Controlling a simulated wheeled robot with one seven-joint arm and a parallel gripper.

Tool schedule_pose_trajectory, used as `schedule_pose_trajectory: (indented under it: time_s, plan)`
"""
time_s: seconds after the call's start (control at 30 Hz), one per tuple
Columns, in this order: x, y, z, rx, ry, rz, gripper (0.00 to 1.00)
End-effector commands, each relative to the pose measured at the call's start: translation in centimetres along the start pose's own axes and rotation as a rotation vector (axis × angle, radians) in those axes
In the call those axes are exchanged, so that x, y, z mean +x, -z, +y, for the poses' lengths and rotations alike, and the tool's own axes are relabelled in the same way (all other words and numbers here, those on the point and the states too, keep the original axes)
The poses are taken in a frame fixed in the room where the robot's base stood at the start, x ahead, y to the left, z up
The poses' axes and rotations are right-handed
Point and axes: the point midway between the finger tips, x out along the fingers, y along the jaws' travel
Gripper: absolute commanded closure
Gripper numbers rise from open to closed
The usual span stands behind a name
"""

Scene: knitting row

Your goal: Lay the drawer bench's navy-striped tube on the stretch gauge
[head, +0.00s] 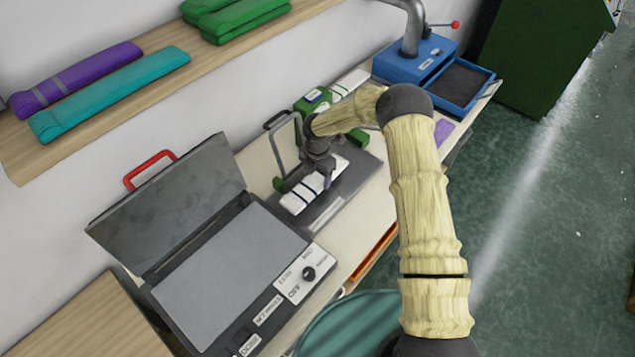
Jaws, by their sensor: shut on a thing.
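A white tube with navy stripes (300,196) is at the middle of the bench, over a flat grey plate (345,205). My gripper (322,178) is shut on the tube from above and hides part of it. I cannot tell whether the tube touches the plate or is held just above it. The plate, with a grey upright frame (274,150) and small green parts at its back, looks like the stretch gauge; no label on it is readable.
An open press (235,285) with a raised lid stands left of the plate. Another white tube (352,80) lies behind my arm, near a green device (313,100). A blue machine with a tray (462,82) stands at the far right. A wall shelf holds purple, teal and green rolls.

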Motion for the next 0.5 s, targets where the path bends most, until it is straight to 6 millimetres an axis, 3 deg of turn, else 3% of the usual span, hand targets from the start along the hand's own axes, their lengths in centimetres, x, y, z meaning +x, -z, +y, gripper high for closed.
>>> schedule_pose_trajectory:
  time_s: [0.17,0.5]
  plan:
    - [0.5,0.1,0.0,0.0,0.001,0.002,0.59]
    - [4.1,0.1,0.0,0.0,0.0,0.001,0.59]
